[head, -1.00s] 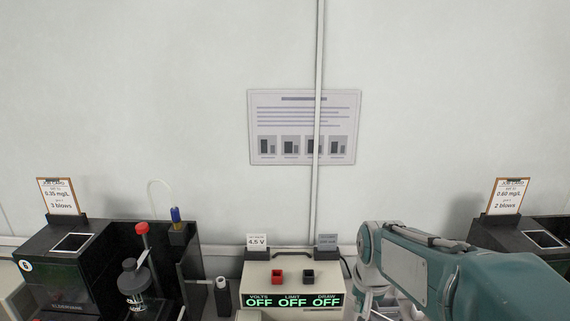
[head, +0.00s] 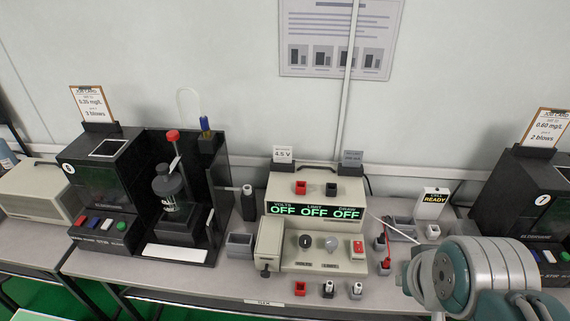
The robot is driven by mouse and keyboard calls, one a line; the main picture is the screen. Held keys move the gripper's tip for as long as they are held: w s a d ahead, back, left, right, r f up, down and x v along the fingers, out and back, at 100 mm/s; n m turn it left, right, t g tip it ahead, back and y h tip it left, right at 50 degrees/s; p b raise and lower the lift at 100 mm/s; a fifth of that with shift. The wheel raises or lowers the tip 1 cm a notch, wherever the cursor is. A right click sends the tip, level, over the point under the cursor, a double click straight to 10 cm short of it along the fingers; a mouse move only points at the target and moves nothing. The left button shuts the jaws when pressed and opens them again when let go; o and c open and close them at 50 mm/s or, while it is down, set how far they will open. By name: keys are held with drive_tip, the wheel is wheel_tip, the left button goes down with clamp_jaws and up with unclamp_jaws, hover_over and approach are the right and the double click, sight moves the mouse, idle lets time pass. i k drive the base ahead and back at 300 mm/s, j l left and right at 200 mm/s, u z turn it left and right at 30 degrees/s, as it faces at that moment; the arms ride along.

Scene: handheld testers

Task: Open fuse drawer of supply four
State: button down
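A beige power supply (head: 318,216) stands on the bench in the middle of the head view. Its display (head: 314,211) reads OFF under VOLTS, LIMIT and DRAW. Red and black terminals sit above the display, and two knobs and a red switch (head: 358,247) below it. A beige block (head: 269,240) with a dark piece under its front juts from the left of its face; I cannot tell whether this is the fuse drawer. No number four is readable on the supply. My teal and grey arm shows at the lower right, but my gripper is not in view.
A black tester (head: 100,180) with coloured buttons and a black stand (head: 180,200) with a bottle are on the left. Another black tester (head: 535,205) is on the right. Small plugs (head: 328,288) stand in front of the supply. A READY unit (head: 433,202) and grey trays flank it.

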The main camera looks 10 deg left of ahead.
sight(265, 262)
drive_tip(key=k+j, duration=0.15)
drive_tip(key=j, duration=0.15)
drive_tip(key=k+j, duration=0.2)
drive_tip(key=j, duration=0.15)
drive_tip(key=k+j, duration=0.15)
drive_tip(key=j, duration=0.15)
drive_tip(key=k+j, duration=0.15)
drive_tip(key=j, duration=0.2)
